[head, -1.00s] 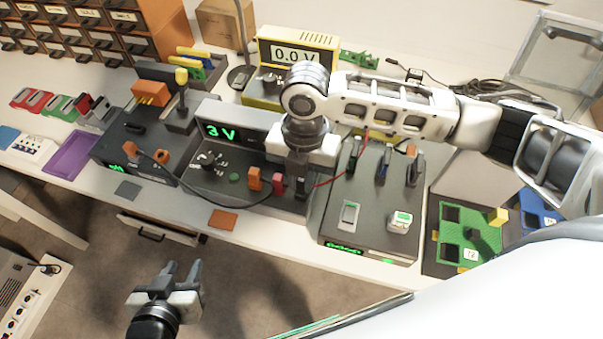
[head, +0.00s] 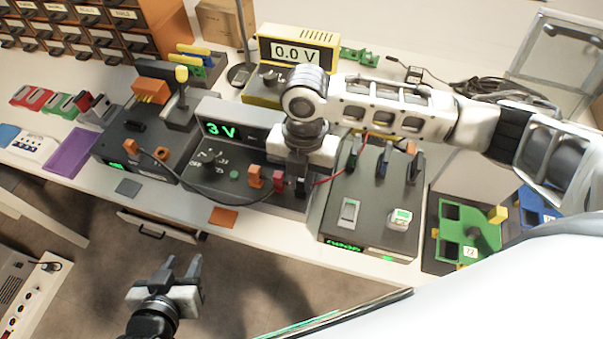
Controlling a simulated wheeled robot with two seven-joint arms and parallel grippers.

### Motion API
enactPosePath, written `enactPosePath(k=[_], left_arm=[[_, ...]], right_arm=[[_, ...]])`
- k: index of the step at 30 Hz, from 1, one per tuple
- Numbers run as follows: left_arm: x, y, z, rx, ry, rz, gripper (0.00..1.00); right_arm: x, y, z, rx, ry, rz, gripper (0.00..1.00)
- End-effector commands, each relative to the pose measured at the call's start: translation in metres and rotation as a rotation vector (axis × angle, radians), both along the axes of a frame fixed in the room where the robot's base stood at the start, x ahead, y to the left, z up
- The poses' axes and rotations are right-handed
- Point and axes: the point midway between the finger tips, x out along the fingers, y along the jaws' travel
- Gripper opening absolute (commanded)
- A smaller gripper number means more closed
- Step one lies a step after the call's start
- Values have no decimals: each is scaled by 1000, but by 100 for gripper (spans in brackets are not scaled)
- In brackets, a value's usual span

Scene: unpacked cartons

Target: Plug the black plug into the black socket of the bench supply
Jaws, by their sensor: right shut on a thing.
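The bench supply (head: 231,171) is the dark, sloped unit in the middle of the bench, with a green "3 V" display, a knob and a row of coloured connectors. My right gripper (head: 299,171) comes down over the row's right end, shut on the black plug (head: 302,187). The plug is at the panel beside a red plug (head: 278,182). The black socket is hidden by the plug and gripper, so I cannot tell how deep the plug sits. My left gripper (head: 183,269) is open and empty, in front of the bench over the floor.
A dark unit with several upright levers (head: 370,190) stands close on the right. A yellow meter (head: 297,52) reading 0.0 V is behind.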

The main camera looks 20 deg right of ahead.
Motion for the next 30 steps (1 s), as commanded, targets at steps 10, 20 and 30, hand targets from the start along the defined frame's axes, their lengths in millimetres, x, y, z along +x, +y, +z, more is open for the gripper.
enactPosePath(k=[10,20,30], left_arm=[[0,0,0,0,0,0,36],[-4,0,5,0,8,0,36],[-5,0,7,-2,9,0,36]], right_arm=[[0,0,0,0,0,0,0],[0,0,1,0,0,0,0],[0,0,0,1,-1,1,0]])
